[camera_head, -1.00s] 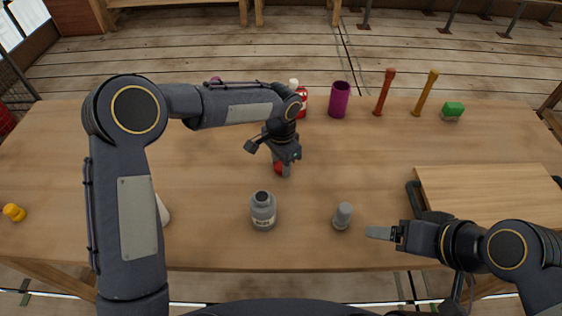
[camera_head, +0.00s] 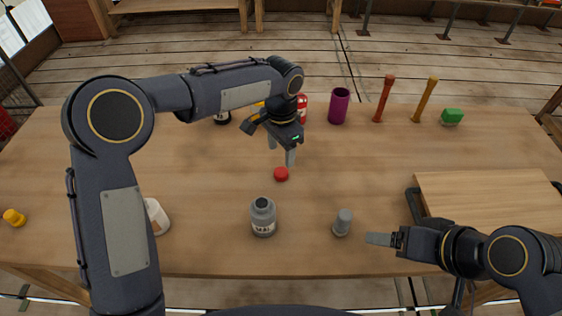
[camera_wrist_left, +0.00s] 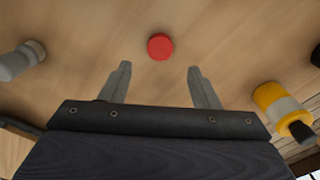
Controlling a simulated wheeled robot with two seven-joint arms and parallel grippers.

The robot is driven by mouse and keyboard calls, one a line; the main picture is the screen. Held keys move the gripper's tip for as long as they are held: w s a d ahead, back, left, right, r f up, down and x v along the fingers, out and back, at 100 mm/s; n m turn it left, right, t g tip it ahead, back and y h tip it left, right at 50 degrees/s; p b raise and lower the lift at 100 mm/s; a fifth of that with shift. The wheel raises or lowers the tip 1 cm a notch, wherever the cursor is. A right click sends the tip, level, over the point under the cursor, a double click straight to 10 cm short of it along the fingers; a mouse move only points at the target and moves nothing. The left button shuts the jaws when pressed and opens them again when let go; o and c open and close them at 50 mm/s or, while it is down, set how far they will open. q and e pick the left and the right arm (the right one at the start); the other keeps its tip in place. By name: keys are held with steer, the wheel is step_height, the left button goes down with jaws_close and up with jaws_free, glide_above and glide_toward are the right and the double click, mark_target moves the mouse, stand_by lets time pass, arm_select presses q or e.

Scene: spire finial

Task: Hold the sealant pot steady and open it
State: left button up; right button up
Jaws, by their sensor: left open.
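A grey pot (camera_head: 263,217) with a pale label stands upright near the front middle of the table. Its neck is bare and the opening looks dark; the label is too small to read. A small red cap (camera_head: 281,174) lies on the table behind the pot, apart from it. My left gripper (camera_head: 281,153) is open and empty above the red cap. In the left wrist view the cap (camera_wrist_left: 160,46) shows beyond the spread fingertips, touching neither. My right gripper (camera_head: 385,239) is low at the front right, side-on, so its opening is unclear.
A small grey bottle (camera_head: 342,222) stands between the pot and my right gripper. A white bottle (camera_head: 157,217) is partly behind my left arm. A purple cup (camera_head: 339,106), red bottle (camera_head: 303,108) and upright sticks stand at the back. A wooden board (camera_head: 490,197) lies right.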

arm_select(q)
steer(key=s+a+r+n+t+h, duration=0.1)
steer(key=s+a+r+n, duration=0.2)
steer(key=s+a+r, duration=0.35)
steer(key=s+a+r+n+t+h, duration=0.15)
steer(key=s+a+r, duration=0.25)
steer(key=a, duration=0.5)
steer(key=s+a+f+n+t+p, duration=0.1)
steer(key=s+n, duration=0.3)
steer(key=s, duration=0.4)
steer(key=s+a+f+n+t+h+p, duration=0.1)
steer(key=s+a+n, duration=0.3)
steer(key=s, duration=0.4)
steer(key=shift+s+f+t, duration=0.25)
steer(key=shift+t, duration=0.3)
